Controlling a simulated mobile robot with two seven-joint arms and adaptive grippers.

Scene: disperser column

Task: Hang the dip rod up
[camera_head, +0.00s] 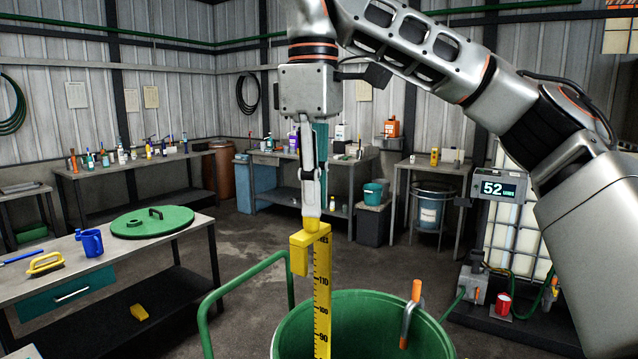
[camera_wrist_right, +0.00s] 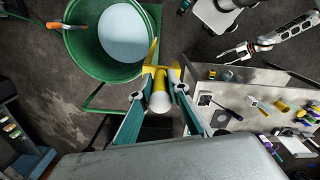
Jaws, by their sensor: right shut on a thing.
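The dip rod (camera_head: 321,290) is a long yellow strip with black scale marks and numbers, and a hooked yellow head at its top. My right gripper (camera_head: 312,205) is shut on the top of the rod and holds it upright. The rod's lower end is out of frame. In the right wrist view the rod's yellow top (camera_wrist_right: 160,92) shows between my right fingers, beside the rim of the green vat (camera_wrist_right: 84,75). I cannot tell whether its lower part is inside the vat. My left gripper (camera_wrist_right: 233,53) shows in the right wrist view; its jaw state is unclear.
The vat's rim (camera_head: 440,335) carries an orange-handled metal piece (camera_head: 411,312). A green rail (camera_head: 240,283) bends up beside the vat. A bench at left holds a green lid (camera_head: 152,222), a blue jug (camera_head: 91,242) and a yellow brush (camera_head: 45,263). A display (camera_head: 492,188) reads 52.

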